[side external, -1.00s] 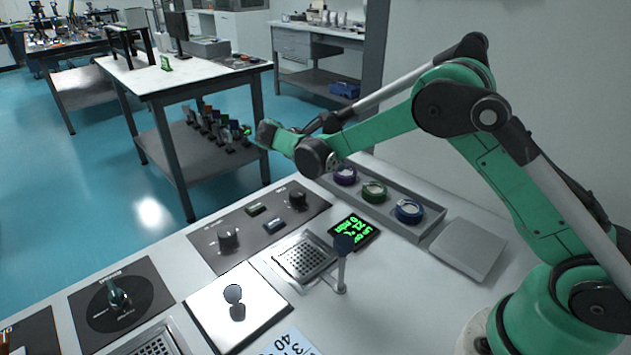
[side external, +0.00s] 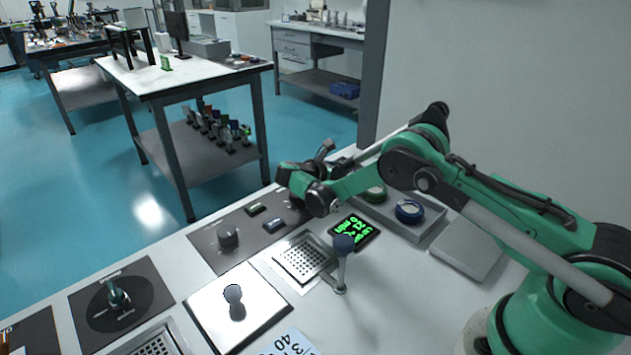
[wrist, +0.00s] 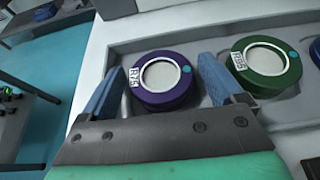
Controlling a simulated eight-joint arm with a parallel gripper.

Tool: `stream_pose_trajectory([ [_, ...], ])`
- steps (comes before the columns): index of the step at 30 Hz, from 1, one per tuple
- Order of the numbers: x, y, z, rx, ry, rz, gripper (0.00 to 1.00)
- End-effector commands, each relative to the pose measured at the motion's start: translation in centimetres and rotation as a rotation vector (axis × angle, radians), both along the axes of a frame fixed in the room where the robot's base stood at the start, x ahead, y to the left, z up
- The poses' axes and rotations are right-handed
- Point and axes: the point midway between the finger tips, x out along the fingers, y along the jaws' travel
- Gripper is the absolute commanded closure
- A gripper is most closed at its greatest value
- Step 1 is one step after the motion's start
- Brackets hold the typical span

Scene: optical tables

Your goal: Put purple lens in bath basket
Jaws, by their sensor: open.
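The purple lens (wrist: 161,82) is a round purple ring with a pale centre and a white label. It sits in the grey tray and is seen in the wrist view; in the side view my arm hides it. My gripper (wrist: 165,88) is open, its two blue fingers on either side of the purple lens, with no clear contact visible. In the side view my gripper end (side external: 297,178) is low over the tray's left end. The bath basket (side external: 303,256), a perforated metal square, is set in the bench left of the handled post.
A green lens (wrist: 266,65) lies just right of the purple one, and a blue lens (side external: 409,211) is further right in the tray (side external: 431,228). A post with a dark knob (side external: 343,246) stands beside the basket. A green-lit display (side external: 354,231) lies between basket and tray.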

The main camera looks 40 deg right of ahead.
Motion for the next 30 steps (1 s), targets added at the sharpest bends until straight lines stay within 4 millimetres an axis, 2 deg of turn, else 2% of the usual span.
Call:
stream_pose_trajectory([
  [3, 0.0, 0.0, 0.0, 0.0, 0.0, 0.0, 0.12],
  [9, 0.0, 0.0, 0.0, 0.0, 0.0, 0.0, 0.69],
  [12, 0.0, 0.0, 0.0, 0.0, 0.0, 0.0, 0.92],
  [23, 0.0, 0.0, 0.9, 0.0, 0.0, 0.0, 0.92],
  [26, 0.0, 0.0, 2.0, 0.0, 0.0, 0.0, 0.92],
  [30, 0.0, 0.0, 5.1, 0.0, 0.0, 0.0, 0.92],
])
